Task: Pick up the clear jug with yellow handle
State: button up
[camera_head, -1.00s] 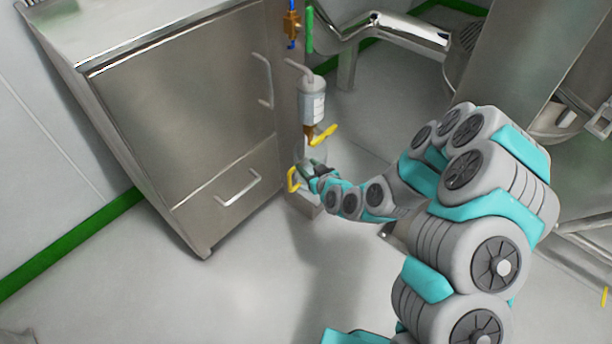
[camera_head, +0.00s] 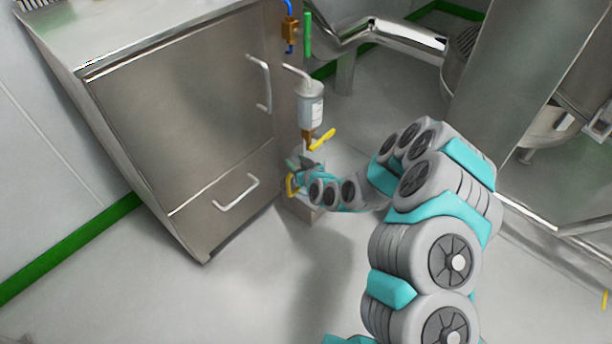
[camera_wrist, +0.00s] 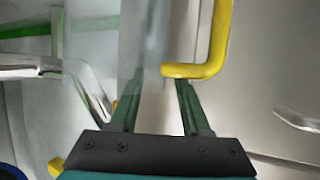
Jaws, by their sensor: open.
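The clear jug (camera_head: 311,155) stands on a small stand beside the steel cabinet, under a valve, mostly hidden behind my gripper. Its yellow handle (camera_head: 291,186) shows on the left side. In the wrist view the handle (camera_wrist: 219,42) is large at upper right, its lower bar crossing just ahead of the right fingertip. The jug's see-through wall (camera_wrist: 148,45) fills the middle. My gripper (camera_wrist: 160,92) is open and empty, very close to the handle; whether a finger touches it I cannot tell. In the head view my gripper (camera_head: 303,174) is at the jug.
A white canister (camera_head: 311,104) with a yellow valve lever (camera_head: 322,139) hangs just above the jug. The steel cabinet (camera_head: 185,110) with its handles stands close on the left. A steel pipe (camera_head: 400,35) and vessel are behind. The floor in front is clear.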

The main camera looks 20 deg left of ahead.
jog(key=shift+a, duration=0.1)
grip_shut()
dwell(0.3)
dwell(1.1)
